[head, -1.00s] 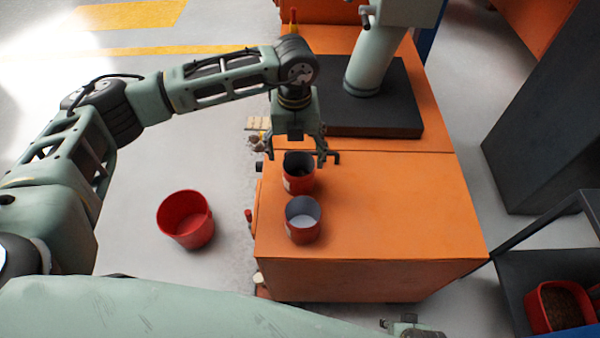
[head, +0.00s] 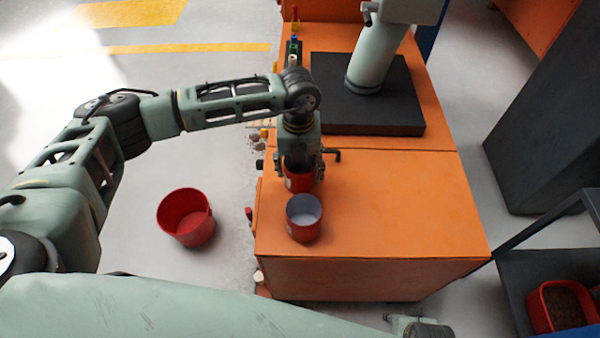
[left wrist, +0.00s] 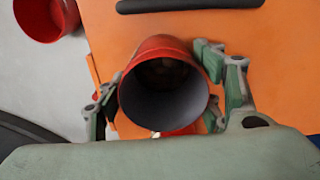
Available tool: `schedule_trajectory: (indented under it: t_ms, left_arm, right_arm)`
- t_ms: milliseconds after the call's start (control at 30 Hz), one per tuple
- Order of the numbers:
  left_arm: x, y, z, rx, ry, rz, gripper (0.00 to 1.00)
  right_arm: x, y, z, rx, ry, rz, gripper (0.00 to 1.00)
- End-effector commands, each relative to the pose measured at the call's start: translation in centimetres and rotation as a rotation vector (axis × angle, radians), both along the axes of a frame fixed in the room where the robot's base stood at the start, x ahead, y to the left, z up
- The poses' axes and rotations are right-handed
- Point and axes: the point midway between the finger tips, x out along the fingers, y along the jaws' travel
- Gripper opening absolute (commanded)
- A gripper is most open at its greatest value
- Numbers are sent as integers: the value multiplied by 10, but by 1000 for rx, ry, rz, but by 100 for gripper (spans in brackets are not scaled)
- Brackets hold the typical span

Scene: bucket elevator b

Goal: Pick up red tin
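Two red tins stand upright on the orange cabinet top (head: 400,225). The far red tin (head: 298,182) is under my left gripper (head: 300,170), which hides its upper part. A green and dark part at the bottom edge may be my right gripper (head: 415,325).
A red bucket (head: 187,217) stands on the floor left of the cabinet. A machine column on a black plate (head: 365,110) takes up the back. The cabinet top to the right is clear.

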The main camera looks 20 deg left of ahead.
Motion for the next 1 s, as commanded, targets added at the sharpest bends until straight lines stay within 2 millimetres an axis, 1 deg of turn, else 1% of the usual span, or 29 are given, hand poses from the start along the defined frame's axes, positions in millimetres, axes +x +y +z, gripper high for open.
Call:
schedule_trajectory:
  t_ms: [33, 67, 500, 567, 767, 833, 933, 967, 1000]
  left_arm:
    - [0, 0, 0, 0, 0, 0, 54]
    - [0, 0, 0, 0, 0, 0, 52]
    - [0, 0, 0, 0, 0, 0, 13]
    - [0, 0, 0, -1, 0, 0, 9]
    - [0, 0, 1, -1, -1, 0, 9]
    - [1, 0, 5, 0, -2, 0, 9]
    - [1, 0, 19, -1, -3, 0, 9]
    - [1, 0, 25, -2, -4, 0, 9]
    - [1, 0, 33, -2, -4, 0, 9]
  right_arm:
    - [0, 0, 0, 0, 1, 0, 40]
    - [0, 0, -1, 0, 1, 0, 40]
    - [-1, 0, -1, 0, 1, 0, 40]
    - [-1, 0, -1, 0, 1, 0, 40]
    - [-1, 0, -1, 0, 1, 0, 40]
    - [-1, 0, 0, 0, 0, 0, 40]
    - [0, 0, 0, 1, -7, 0, 40]
    - [-2, -1, -2, 1, -4, 0, 40]
    - [-7, -2, -11, -2, 9, 1, 40]
